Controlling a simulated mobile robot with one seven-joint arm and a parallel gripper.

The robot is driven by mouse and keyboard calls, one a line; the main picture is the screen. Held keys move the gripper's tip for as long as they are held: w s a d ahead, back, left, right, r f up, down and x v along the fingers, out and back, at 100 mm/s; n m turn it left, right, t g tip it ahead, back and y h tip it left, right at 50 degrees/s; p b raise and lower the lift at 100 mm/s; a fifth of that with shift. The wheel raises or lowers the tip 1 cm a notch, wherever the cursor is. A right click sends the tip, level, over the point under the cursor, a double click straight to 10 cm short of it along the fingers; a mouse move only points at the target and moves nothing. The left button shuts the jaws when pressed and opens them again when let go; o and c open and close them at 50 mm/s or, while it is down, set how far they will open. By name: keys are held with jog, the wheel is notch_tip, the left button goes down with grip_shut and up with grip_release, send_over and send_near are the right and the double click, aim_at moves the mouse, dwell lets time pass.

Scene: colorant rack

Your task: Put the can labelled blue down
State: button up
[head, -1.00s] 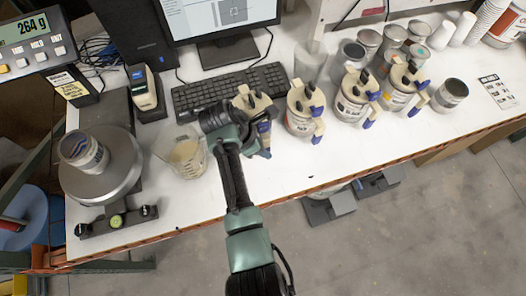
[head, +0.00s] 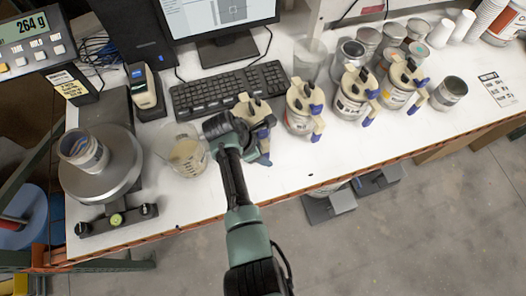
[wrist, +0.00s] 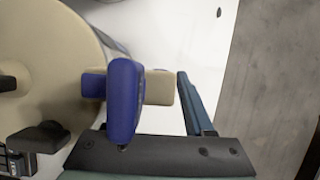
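A can with a beige lid, dark knobs and blue-tipped beige arms (head: 254,112) is in front of the keyboard in the head view. My gripper (wrist: 160,100) is at its near side. In the wrist view, the can's beige lid (wrist: 50,65) fills the left, and a beige block with a blue tip (wrist: 123,100) reaches between my fingers. The right finger lies close along the block; the other finger is hidden behind the blue tip. My gripper appears shut on this part. The can's label cannot be read, and its underside is hidden.
Several similar lidded cans (head: 303,108) stand to the right. A beaker (head: 187,153) is close on the left, beside the scale (head: 115,180) with an open can (head: 83,150). The keyboard (head: 228,90) is behind. The white table (head: 310,165) is clear toward its front edge.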

jog(key=v, duration=1.2)
jog(key=w+a+r+m+t+y, duration=0.1)
jog(key=w+r+m+t+y, duration=0.2)
jog(key=w+r, duration=0.45)
jog(key=w+a+r+m+t, duration=0.1)
jog(key=w+r+m+t, duration=0.35)
jog(key=r, duration=0.55)
notch_tip(320, 180, up, 18)
jog(key=d+m+t+y, duration=0.1)
jog(key=m+t, duration=0.4)
jog(key=t, duration=0.2)
jog(key=s+d+r+m+t, duration=0.2)
jog(key=s+r+m+t, duration=0.3)
jog(key=r, duration=0.9)
jog(key=s+d+r+m+t, duration=0.3)
jog(key=s+r+m+t, duration=0.2)
jog(key=s+r, duration=0.7)
jog(key=shift+s+d+r+t+b, duration=0.3)
jog(key=shift+r+t, duration=0.25)
jog(key=shift+r, duration=0.35)
jog(key=shift+f, duration=0.1)
